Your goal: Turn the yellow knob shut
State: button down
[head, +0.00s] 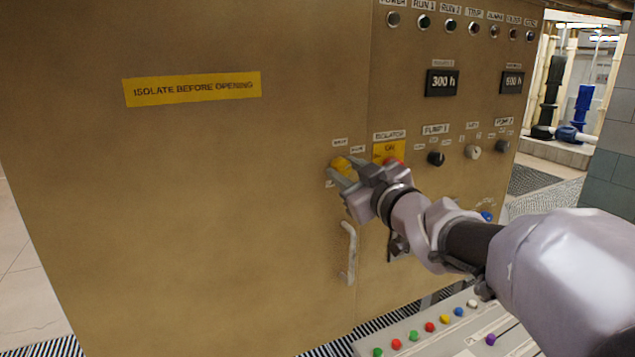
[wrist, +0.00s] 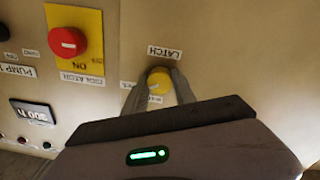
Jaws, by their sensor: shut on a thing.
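The yellow knob (head: 341,165) sits on the tan cabinet door, left of the isolator. In the wrist view the yellow knob (wrist: 160,84) lies between my two fingers, with a pale mark on its face. My gripper (head: 343,176) is shut on the knob, one finger on each side; it also shows in the wrist view (wrist: 155,92). A label reading "LATCH" (wrist: 162,53) is beside the knob in the wrist view, upside down. Other small labels around the knob are partly hidden by the fingers or too small to read.
A red isolator knob (wrist: 68,43) on a yellow plate is close beside my gripper. A door handle (head: 349,252) is below it. Black (head: 436,158) and white (head: 472,152) knobs are to the right. A sloped panel with coloured buttons (head: 430,327) stands below my arm.

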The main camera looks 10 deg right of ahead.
jog(key=n+b, duration=0.4)
jog(key=n, duration=0.2)
jog(key=shift+f+n, duration=0.1)
jog(key=shift+n, duration=0.2)
jog(key=shift+n+b, duration=1.15)
jog(key=shift+n, duration=1.45)
jog(key=c, duration=1)
grip_release()
jog(key=p+v, duration=0.2)
jog(key=v, duration=1.5)
jog(key=shift+s+d, duration=0.2)
